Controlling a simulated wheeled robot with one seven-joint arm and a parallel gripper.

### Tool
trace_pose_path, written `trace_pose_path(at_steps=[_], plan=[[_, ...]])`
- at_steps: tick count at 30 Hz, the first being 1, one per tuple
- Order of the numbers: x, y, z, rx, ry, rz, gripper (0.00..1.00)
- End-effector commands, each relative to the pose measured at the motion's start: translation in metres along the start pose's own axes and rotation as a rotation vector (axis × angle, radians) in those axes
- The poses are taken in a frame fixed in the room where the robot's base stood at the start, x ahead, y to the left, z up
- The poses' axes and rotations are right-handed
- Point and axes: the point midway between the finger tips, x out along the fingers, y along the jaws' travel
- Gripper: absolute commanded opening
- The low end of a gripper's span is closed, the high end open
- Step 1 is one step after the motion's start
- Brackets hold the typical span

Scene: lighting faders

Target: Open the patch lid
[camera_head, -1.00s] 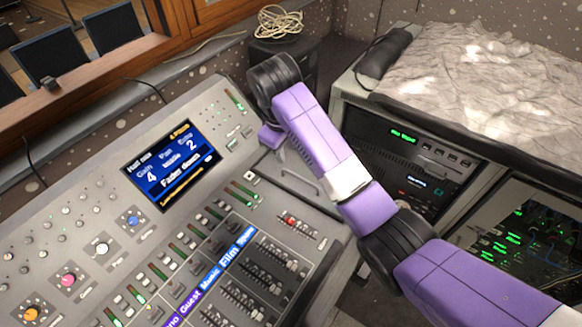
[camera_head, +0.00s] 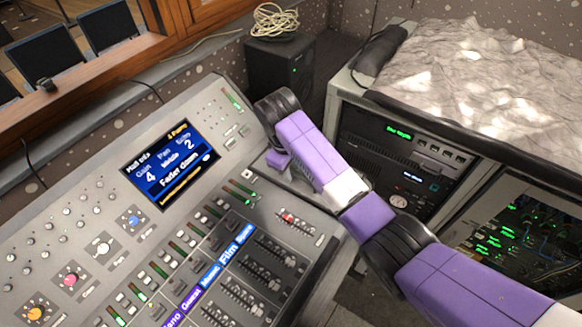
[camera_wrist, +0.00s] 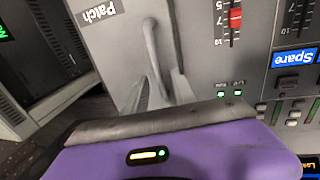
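The grey patch lid (camera_wrist: 120,60) shows in the wrist view at the upper middle, with the word "Patch" on it. A slim grey handle (camera_wrist: 153,58) stands on it, just beyond my gripper. The lid looks shut, flush with the console. In the head view the lid area (camera_head: 297,188) is mostly hidden behind my purple arm. My gripper (camera_wrist: 170,150) fills the bottom of the wrist view as a purple body with a dark grey front edge. It also shows small in the head view (camera_head: 278,160).
The mixing console (camera_head: 100,185) has knobs, a screen (camera_head: 170,165) and several faders. A red fader (camera_wrist: 235,20) lies to the right of the lid in the wrist view. A rack (camera_head: 400,160) stands to the right, and a black speaker (camera_head: 280,70) stands behind.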

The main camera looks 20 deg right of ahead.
Motion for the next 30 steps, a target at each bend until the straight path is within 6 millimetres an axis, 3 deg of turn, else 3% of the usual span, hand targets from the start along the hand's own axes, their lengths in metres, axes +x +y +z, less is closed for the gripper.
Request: trace_pose_path(at_steps=[4,9,30], plan=[[0.0000,0.0000,0.0000,0.000,0.000,0.000,0.30],[-0.0002,-0.0001,-0.0001,0.000,0.000,0.000,0.00],[-0.0007,-0.0002,-0.0004,0.000,0.001,0.000,0.00]])
